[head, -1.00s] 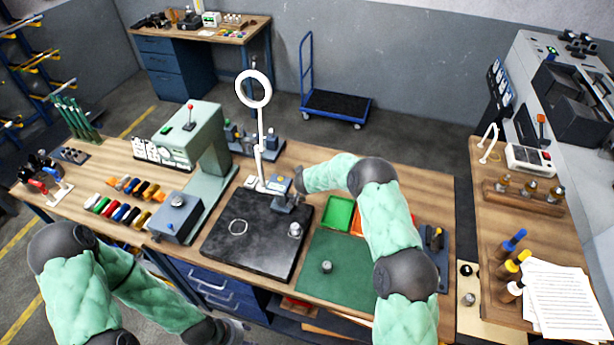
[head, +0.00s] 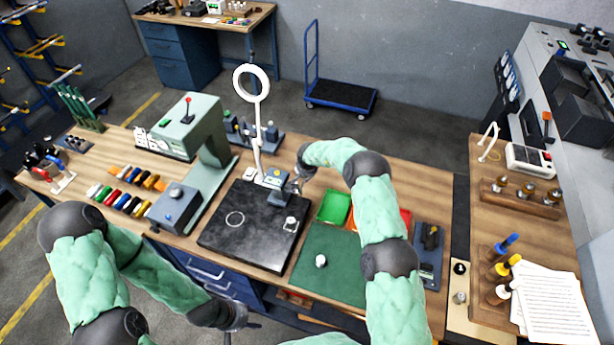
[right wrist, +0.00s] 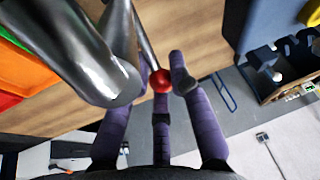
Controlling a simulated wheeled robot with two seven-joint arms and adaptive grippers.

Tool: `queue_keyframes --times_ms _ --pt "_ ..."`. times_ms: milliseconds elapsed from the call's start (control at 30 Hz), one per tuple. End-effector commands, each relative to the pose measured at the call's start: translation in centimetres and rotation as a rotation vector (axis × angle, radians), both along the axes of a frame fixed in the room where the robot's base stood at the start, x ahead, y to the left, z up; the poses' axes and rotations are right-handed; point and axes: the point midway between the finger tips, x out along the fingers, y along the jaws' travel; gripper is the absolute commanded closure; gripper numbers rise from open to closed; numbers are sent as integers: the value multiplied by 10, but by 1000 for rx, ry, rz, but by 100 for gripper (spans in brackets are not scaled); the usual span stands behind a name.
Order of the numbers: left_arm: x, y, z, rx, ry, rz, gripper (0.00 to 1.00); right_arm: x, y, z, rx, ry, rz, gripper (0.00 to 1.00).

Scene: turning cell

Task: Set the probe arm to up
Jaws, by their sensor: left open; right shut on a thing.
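A thin metal rod with a red ball knob (right wrist: 160,80), which looks like the probe arm's handle, shows in the right wrist view. My right gripper (right wrist: 155,88) has its purple fingers closed around the knob. In the head view that gripper (head: 296,185) is at a small grey-blue fixture (head: 279,197) at the back right of the dark plate (head: 245,252); the knob is too small to tell there. My left gripper (head: 235,320) is open and empty, low in front of the bench, partly cut off from clear view.
A thick shiny metal cylinder (right wrist: 85,50) is close beside the right fingers. A white ring lamp (head: 251,84) stands behind the plate. Green (head: 334,207) and red bins lie to the right. A green mat (head: 330,270) with a small part is mostly clear.

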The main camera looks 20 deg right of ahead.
Motion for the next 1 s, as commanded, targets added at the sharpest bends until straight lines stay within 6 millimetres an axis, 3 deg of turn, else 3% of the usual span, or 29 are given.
queue_keyframes --times_ms 33,500,1000 --pt "0 0 -5 0 0 0 55 7 1 4 12 -5 -5 100" --pt "0 0 -27 0 0 0 55 11 5 -3 81 98 -6 100" --pt "0 0 -32 0 0 0 55 11 5 -2 100 128 -7 100"
